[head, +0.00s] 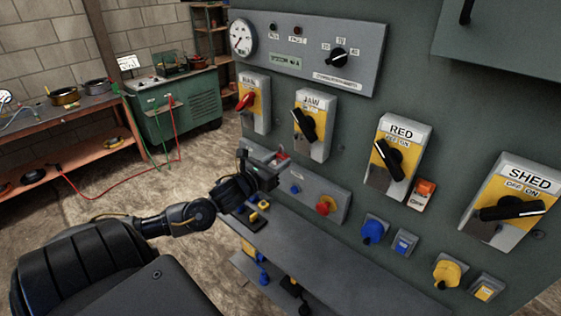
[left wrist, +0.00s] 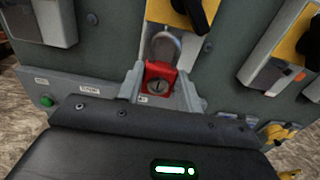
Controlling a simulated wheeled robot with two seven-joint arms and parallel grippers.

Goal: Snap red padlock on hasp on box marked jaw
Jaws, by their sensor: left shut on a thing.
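The box marked JAW (head: 326,103) is on the green panel, with a yellow plate and a black rotary handle turned diagonally. Its hasp is too small to make out in the head view. My left gripper (head: 272,164) is below and left of this box, shut on the red padlock (head: 282,156). In the left wrist view the red padlock (left wrist: 160,86) sits upright between the fingers, keyhole facing the camera and silver shackle up. The shackle overlaps the lower part of a yellow-plated box (left wrist: 159,12); whether it touches cannot be told. My right gripper is not in view.
A red mushroom button (head: 326,204) is on a strip below. A grey shelf (head: 335,262) juts out under the panel, with padlocks and tags around it.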

